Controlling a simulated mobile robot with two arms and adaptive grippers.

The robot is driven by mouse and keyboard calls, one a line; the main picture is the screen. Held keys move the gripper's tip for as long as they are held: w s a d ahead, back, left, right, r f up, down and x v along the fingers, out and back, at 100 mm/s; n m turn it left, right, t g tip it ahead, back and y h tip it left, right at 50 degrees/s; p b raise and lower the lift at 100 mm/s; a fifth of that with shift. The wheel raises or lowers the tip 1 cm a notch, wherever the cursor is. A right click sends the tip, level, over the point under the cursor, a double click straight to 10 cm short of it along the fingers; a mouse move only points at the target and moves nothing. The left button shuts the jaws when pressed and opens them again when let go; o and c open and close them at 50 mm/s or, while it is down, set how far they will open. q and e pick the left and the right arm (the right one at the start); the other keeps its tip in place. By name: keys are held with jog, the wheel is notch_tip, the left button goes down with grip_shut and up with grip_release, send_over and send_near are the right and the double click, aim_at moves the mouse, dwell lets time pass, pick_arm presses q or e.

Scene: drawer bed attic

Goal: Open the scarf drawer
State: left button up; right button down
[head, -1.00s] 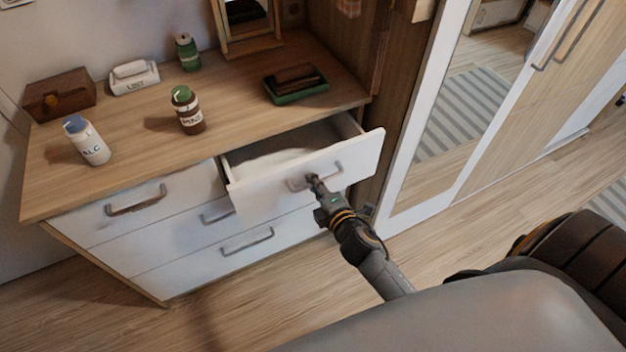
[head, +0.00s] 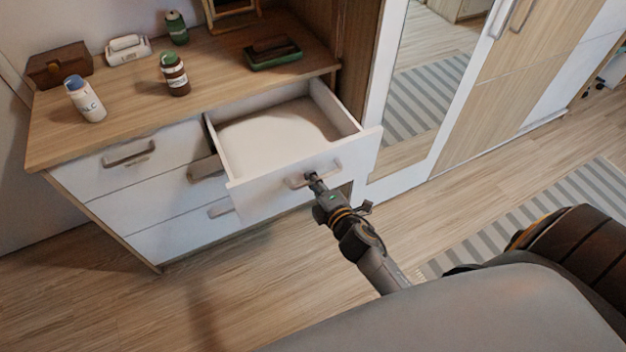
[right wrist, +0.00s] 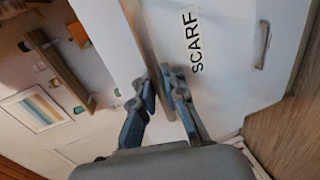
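The scarf drawer (head: 262,193) is the top right drawer of the white-fronted dresser. It stands well out, and its inside (head: 275,135) looks bare and pale. Its front, with a "SCARF" label, also shows in the right wrist view (right wrist: 215,25). My right gripper (head: 312,178) is at the drawer's bar handle (head: 328,170). In the right wrist view the fingers of my right gripper (right wrist: 162,78) are close together on either side of the handle. My left gripper is not in view.
On the dresser top (head: 120,98) stand a talc bottle (head: 86,99), a pins jar (head: 174,75), a green jar (head: 176,27), a brown box (head: 59,65), a white box (head: 127,49) and a green tray (head: 270,61). A mirrored wardrobe (head: 480,70) stands at the right. Wooden floor lies in front.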

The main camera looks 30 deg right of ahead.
jog(key=c, duration=1.7)
grip_release()
jog(key=shift+r, duration=0.1)
jog(key=shift+s, duration=0.2)
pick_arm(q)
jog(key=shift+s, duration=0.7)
pick_arm(e)
jog(key=v, duration=1.1)
jog(key=shift+s+r, duration=0.1)
jog(key=shift+s, duration=0.25)
